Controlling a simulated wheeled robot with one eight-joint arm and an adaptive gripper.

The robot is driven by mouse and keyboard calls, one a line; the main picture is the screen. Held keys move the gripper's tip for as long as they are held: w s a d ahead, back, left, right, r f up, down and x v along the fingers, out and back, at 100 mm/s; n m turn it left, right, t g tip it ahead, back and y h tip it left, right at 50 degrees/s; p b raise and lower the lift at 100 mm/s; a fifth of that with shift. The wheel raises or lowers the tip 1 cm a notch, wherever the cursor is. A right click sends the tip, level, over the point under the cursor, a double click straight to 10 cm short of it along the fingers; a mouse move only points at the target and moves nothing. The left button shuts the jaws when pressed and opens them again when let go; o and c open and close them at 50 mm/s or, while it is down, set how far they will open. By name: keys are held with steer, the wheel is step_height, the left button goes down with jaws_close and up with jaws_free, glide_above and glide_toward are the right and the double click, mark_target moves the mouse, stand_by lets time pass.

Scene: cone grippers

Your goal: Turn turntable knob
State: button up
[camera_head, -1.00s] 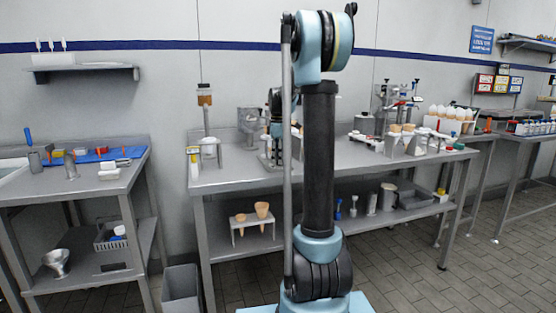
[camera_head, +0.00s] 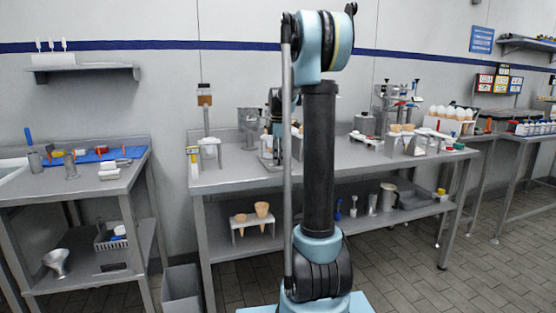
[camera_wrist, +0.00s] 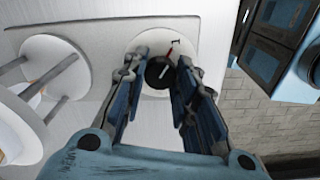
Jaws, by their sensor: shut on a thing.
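A round black knob (camera_wrist: 157,74) with a white pointer mark sits on a pale round dial face with a small red mark, near the top middle of the wrist view. My gripper (camera_wrist: 160,66) has its two blue fingers on either side of the knob, shut on it. In the wrist view, a round white disc (camera_wrist: 72,82) with grey rods over it lies to the left of the dial. In the head view my own arm stands in front of the middle of the bench and hides the knob and my fingertips.
The steel bench (camera_head: 235,182) carries stands and cone holders on its right half. A cone rack (camera_head: 250,222) stands on its lower shelf. A side table (camera_head: 95,185) is at the left, with a grey bin (camera_head: 181,290) between. In the wrist view, dark blue boxy equipment (camera_wrist: 275,30) is at upper right.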

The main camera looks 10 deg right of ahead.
steer(key=o, duration=1.1)
steer(key=shift+w, duration=0.1)
step_height(320, 180, up, 12)
steer(key=s+f+m+t, duration=0.1)
steer(key=s+f+m, duration=0.3)
steer(key=s, duration=0.7)
steer(key=s+f+m, duration=0.4)
steer(key=s, duration=0.7)
steer(key=s+f+m, duration=0.2)
steer(key=s+f, duration=0.4)
steer(key=s+f+m, duration=0.3)
steer(key=s+f, duration=0.3)
steer(key=f, duration=0.1)
steer(key=s+a+f+m+t, duration=0.1)
steer(key=s+f+m, duration=0.2)
steer(key=s+f, duration=0.3)
steer(key=shift+a+f, duration=0.1)
steer(key=shift+f, duration=0.05)
